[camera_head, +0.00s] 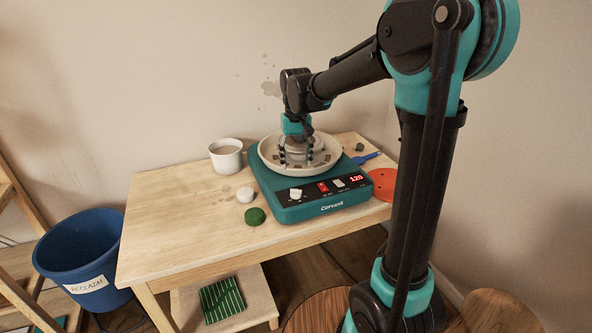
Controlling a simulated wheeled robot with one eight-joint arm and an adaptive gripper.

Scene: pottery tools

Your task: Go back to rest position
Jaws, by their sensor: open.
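My gripper (302,152) is open and points down over the round basin of the teal pottery wheel (327,211). Its fingers are around or just beside a grey clay piece (318,152) in the middle of the basin (275,162). I cannot tell whether the fingers touch it. My arm reaches in from the right and bends down at the wrist. The wheel's front panel has several switches and a red display that appears to read 120.
A wooden table (180,230) bears a white cup (226,156), a white lump (245,194), a green lump (255,216), a red disc (384,183) and a blue-handled tool (367,157). A blue reclaim bucket (70,250) stands left. A green striped cloth (221,301) lies below. The table's left side is clear.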

